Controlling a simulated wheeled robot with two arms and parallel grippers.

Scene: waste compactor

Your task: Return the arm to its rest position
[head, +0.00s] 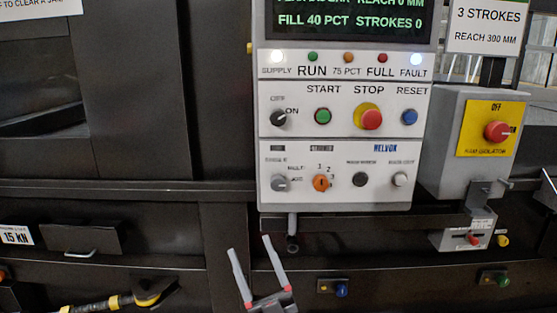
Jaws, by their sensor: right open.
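My right gripper (258,270) shows at the bottom centre of the head view, its two grey fingers spread apart and pointing up. It is open and nothing is between the fingers. It is below the white control panel (335,176), in front of the dark machine body (225,235). The rest of its arm is cut off by the lower edge of the frame. My left gripper is not in view.
The panel carries a green START button (323,116), a red STOP button (371,118) and several knobs. A grey isolator box (450,145) with a red knob (497,131) juts out at right. A yellow-black handle (115,303) lies at lower left.

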